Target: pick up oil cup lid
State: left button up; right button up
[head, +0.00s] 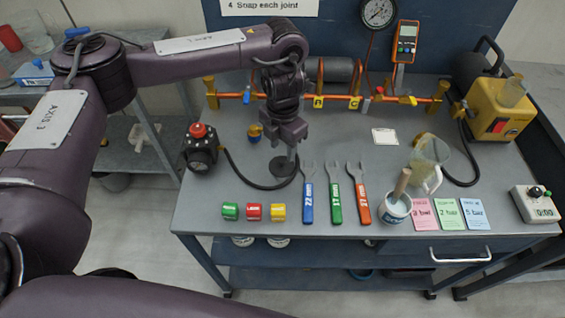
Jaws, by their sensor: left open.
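A dark round disc with a pale upright stem or knob, seemingly the oil cup lid (282,169), lies on the grey bench top left of the wrenches. My left gripper (284,147) points down just above it, open, with its fingers at the stem. The fingers partly hide the stem, and I cannot tell whether they touch it. The yellow pump (489,115) at the right back carries a clear cup (511,92) on top. My right gripper is not in view.
Blue, green and orange wrenches (335,192) lie right of the disc. A black hose (240,180) curves beside it from the red-knobbed device (199,148). A pitcher (428,160) and brush pot (395,208) stand to the right. A pipe manifold (330,93) runs behind.

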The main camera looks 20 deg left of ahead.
aim_at(282, 159)
pick_arm(q)
notch_tip(282, 159, down, 4)
jog(key=shift+a, duration=0.15)
jog(key=shift+f, duration=0.3)
jog(key=c, duration=0.7)
grip_shut()
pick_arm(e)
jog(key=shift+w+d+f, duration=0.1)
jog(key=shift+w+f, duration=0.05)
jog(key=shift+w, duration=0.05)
